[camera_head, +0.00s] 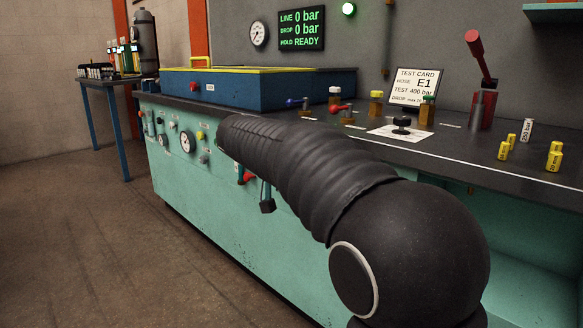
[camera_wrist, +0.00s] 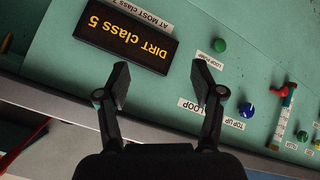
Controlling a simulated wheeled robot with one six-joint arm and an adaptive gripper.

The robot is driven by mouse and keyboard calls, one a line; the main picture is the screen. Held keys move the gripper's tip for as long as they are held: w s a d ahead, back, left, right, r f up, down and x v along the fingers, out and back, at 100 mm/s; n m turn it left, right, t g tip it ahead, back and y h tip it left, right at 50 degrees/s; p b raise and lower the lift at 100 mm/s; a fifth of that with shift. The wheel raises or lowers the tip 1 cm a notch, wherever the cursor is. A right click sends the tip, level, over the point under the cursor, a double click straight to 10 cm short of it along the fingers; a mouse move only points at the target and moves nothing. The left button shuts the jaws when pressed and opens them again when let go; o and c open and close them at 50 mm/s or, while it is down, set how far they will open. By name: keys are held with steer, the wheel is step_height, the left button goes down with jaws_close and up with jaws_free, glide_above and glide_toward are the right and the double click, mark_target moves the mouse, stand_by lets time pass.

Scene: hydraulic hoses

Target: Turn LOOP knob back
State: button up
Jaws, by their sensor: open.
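In the wrist view my gripper (camera_wrist: 160,80) is open and empty, its two fingers spread in front of the green panel (camera_wrist: 152,92). A label reading LOOP PUMP (camera_wrist: 209,60) is just right of the right fingertip and partly covered by it. A round green knob or button (camera_wrist: 220,45) is beside that label. I cannot tell whether this is the LOOP knob or how it is turned. No knob shows between the fingers. In the head view my dark arm hides my gripper.
A DIRT Class 5 display (camera_wrist: 126,37) is close to the left finger. A blue knob (camera_wrist: 247,110) by a TOP UP label (camera_wrist: 225,114), a red knob (camera_wrist: 280,91) and a sight tube (camera_wrist: 285,114) are at right. The bench top (camera_head: 470,160) holds a test card (camera_head: 416,86).

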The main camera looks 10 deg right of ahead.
steer(key=w+a+r+m+t+h+p, duration=0.15)
steer(key=w+a+m+h, duration=0.25)
steer(key=w+a, duration=0.7)
steer(key=x, duration=1)
steer(key=r+x, duration=0.1)
steer(key=x, duration=0.5)
steer(key=shift+w+f, duration=0.1)
steer(key=shift+w, duration=0.35)
steer(key=c, duration=1.1)
